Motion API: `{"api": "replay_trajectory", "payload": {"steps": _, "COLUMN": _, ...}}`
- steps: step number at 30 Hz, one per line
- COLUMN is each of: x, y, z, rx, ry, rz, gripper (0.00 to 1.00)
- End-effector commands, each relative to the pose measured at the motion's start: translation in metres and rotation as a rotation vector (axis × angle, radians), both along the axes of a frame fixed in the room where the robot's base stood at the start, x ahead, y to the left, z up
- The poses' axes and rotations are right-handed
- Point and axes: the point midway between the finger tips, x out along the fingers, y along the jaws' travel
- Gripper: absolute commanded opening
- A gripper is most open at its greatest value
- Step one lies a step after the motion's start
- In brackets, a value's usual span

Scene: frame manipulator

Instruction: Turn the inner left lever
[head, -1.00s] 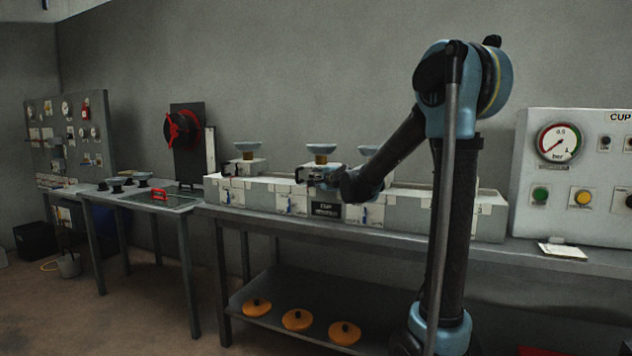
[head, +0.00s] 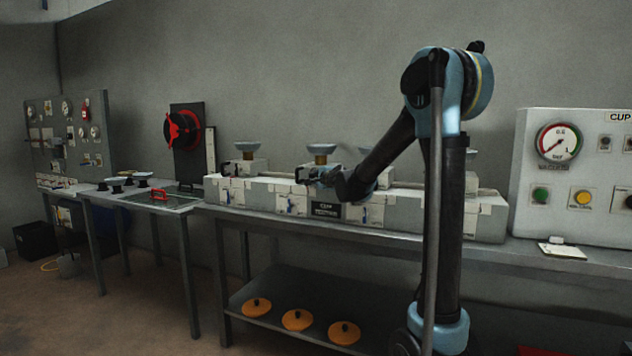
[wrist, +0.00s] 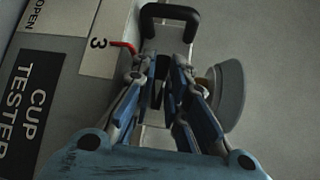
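The long white cup tester (head: 440,215) lies on the bench, with small blue levers on its front. One lever (head: 290,207) is left of the sign, below my gripper (head: 322,177); another (head: 364,214) is right of it. I cannot tell their exact angles. In the wrist view, my gripper (wrist: 166,68) points at the tester with a narrow gap between its fingers and nothing visibly held. A thin red bar (wrist: 123,46) lies just left of the fingertips by the label 3. A black handle (wrist: 170,14) is beyond the tips.
A round cup (wrist: 228,95) is close to the right finger; cups on stands also show in the head view (head: 323,149). A gauge panel (head: 580,160) stands at right. A side table (head: 165,200) is at left. Orange discs (head: 297,320) lie on the lower shelf.

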Motion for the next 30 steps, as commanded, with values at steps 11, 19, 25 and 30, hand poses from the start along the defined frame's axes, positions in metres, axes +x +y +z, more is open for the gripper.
{"api": "replay_trajectory", "payload": {"steps": 11, "x": -0.0010, "y": 0.0002, "z": -0.0008, "rx": -0.029, "ry": 0.012, "rz": 0.003, "gripper": 0.00}}
{"api": "replay_trajectory", "payload": {"steps": 19, "x": -0.0014, "y": 0.0005, "z": -0.0003, "rx": -0.108, "ry": 0.039, "rz": 0.004, "gripper": 0.00}}
{"api": "replay_trajectory", "payload": {"steps": 25, "x": -0.0018, "y": 0.0010, "z": -0.0001, "rx": -0.184, "ry": 0.070, "rz": 0.005, "gripper": 0.00}}
{"api": "replay_trajectory", "payload": {"steps": 30, "x": -0.0016, "y": 0.0012, "z": 0.0004, "rx": -0.261, "ry": 0.098, "rz": 0.005, "gripper": 0.00}}
